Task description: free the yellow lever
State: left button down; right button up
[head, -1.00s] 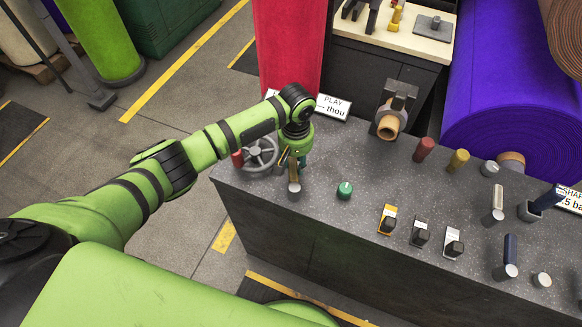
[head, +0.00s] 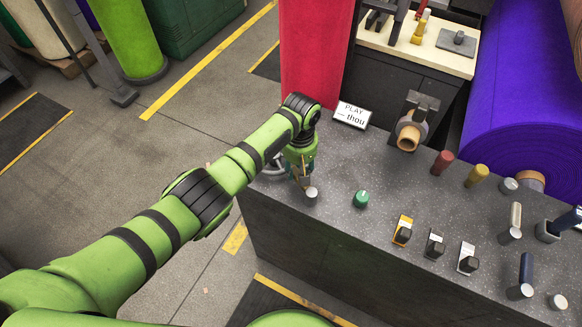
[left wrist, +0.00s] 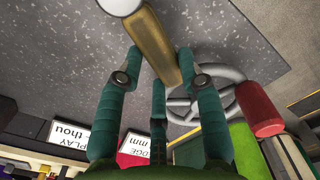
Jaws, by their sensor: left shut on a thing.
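The yellow lever shows in the left wrist view (left wrist: 153,42) as a brownish-yellow bar with a pale round cap at one end. In the head view my left gripper (head: 303,177) reaches down at the left end of the grey console (head: 330,225). There the lever is mostly hidden by the gripper; a pale round end shows just below the fingers. My right gripper is in neither view.
A grey handwheel (left wrist: 205,95) with a red handle (left wrist: 258,108) is close beside the fingers. A green knob (head: 361,199) and several switches and levers stand to the right. A sign (head: 352,114) and a red roll (head: 313,50) are behind.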

pick_arm(q)
jog(key=shift+a+f, duration=0.1)
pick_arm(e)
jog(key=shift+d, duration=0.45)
pick_arm(q)
jog(key=c, duration=0.8)
grip_release()
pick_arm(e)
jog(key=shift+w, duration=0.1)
pick_arm(q)
notch_tip(320, 180, up, 12)
jog(key=shift+r, duration=0.1)
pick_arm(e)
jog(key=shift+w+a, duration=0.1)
